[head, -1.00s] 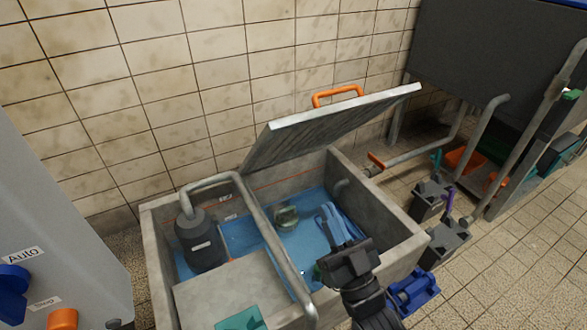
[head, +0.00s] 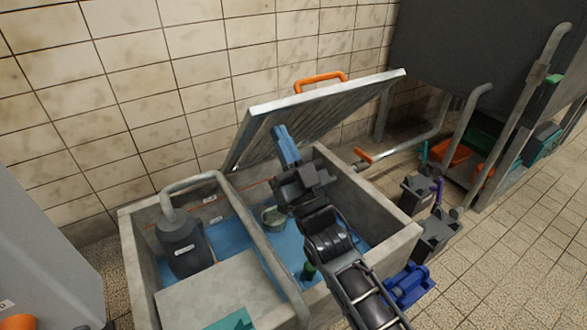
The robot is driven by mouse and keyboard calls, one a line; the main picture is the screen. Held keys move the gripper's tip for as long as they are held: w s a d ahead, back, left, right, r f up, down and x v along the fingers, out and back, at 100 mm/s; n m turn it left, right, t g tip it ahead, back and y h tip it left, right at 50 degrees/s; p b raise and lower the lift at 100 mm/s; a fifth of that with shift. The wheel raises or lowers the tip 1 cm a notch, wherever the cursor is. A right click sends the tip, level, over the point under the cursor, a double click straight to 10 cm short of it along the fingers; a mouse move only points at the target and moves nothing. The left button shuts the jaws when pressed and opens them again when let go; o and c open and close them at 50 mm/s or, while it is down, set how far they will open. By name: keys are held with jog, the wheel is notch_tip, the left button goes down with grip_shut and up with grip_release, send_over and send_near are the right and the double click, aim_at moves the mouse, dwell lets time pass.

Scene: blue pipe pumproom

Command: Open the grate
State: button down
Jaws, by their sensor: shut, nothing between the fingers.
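The grate (head: 335,105) is a grey ribbed panel with an orange handle (head: 319,80) on its upper face. It is tilted up steeply over the back of a concrete sump (head: 385,252), leaving the front of the sump open. My gripper (head: 283,138) has blue fingers and reaches up from the sump toward the underside of the grate. The fingers are shut and empty. The fingertips look close to the underside; I cannot tell whether they touch it.
Inside the sump are blue water (head: 228,237), a dark pump (head: 184,246) and a bent grey pipe (head: 248,222) crossing over it. A tiled wall (head: 110,115) stands close behind. Dark boxes (head: 437,233) and pipes lie on the right. Tiled floor (head: 515,265) is free at the lower right.

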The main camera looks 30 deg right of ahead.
jog(key=shift+x, duration=1.4)
jog(key=w+r+g+p, duration=0.1)
jog(key=w+r+p, duration=0.2)
jog(key=w+r+g+p, duration=0.1)
jog(key=w+r+p, duration=0.3)
jog(key=shift+w+a, duration=0.15)
jog(key=shift+w, duration=0.15)
jog(key=w+r+g+p, duration=0.2)
jog(key=w+r+p, duration=0.3)
jog(key=w, duration=0.6)
jog(key=shift+a+g, duration=0.15)
jog(key=shift+g, duration=0.25)
jog(key=shift+s, duration=0.1)
